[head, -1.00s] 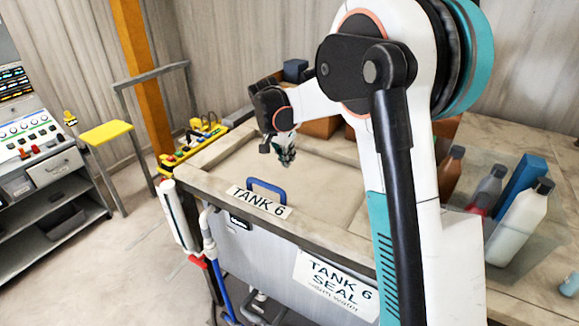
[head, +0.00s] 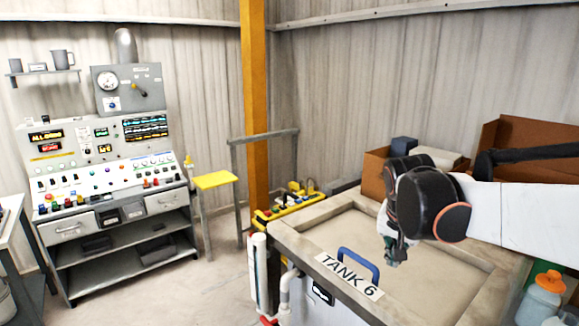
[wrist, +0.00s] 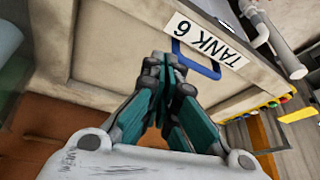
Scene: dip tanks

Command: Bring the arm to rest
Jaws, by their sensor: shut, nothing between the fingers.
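My gripper (head: 391,257) hangs at the end of my arm above the lid of tank 6 (head: 430,245). In the wrist view my gripper (wrist: 160,65) shows its teal fingers brought together at the tips, shut with nothing between them. The lid's blue handle (head: 358,262) stands near the front edge, left of my gripper and apart from it. The handle also shows in the wrist view (wrist: 212,70), past the fingertips. A white "TANK 6" label (head: 347,276) lies by the handle.
A control console (head: 110,190) with a shelf stands at the left. A yellow seat (head: 215,180) and an orange post (head: 255,110) are behind the tank's left side. Cardboard boxes (head: 520,140) stand behind the tank. An orange-capped bottle (head: 541,295) is at the lower right. Floor is clear between console and tank.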

